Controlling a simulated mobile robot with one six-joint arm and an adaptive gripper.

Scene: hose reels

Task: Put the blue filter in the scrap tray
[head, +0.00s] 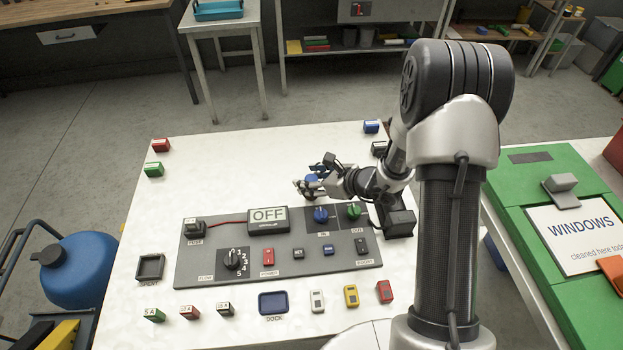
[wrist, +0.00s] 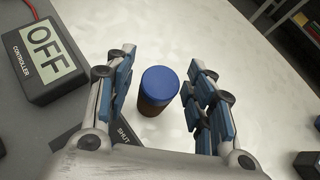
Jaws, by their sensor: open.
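A short cylinder with a blue top and a brown body (wrist: 158,88), which looks like the blue filter, stands upright on the white table just past the grey panel's edge. In the head view its blue top (head: 312,178) shows beside my gripper, partly hidden. My gripper (head: 306,186) is open and low over it; in the wrist view the fingers (wrist: 160,100) stand on either side of the cylinder with gaps to both. A small dark square tray (head: 150,267) with a label that seems to read SPENT sits at the table's left; it looks empty. No label reading scrap is legible.
The grey panel (head: 215,266) carries a controller reading OFF (head: 268,216), a blue knob (head: 321,214), a green knob (head: 353,210) and several switches. A blue dock (head: 273,303) and several small blocks line the front edge. The table's back left is mostly clear.

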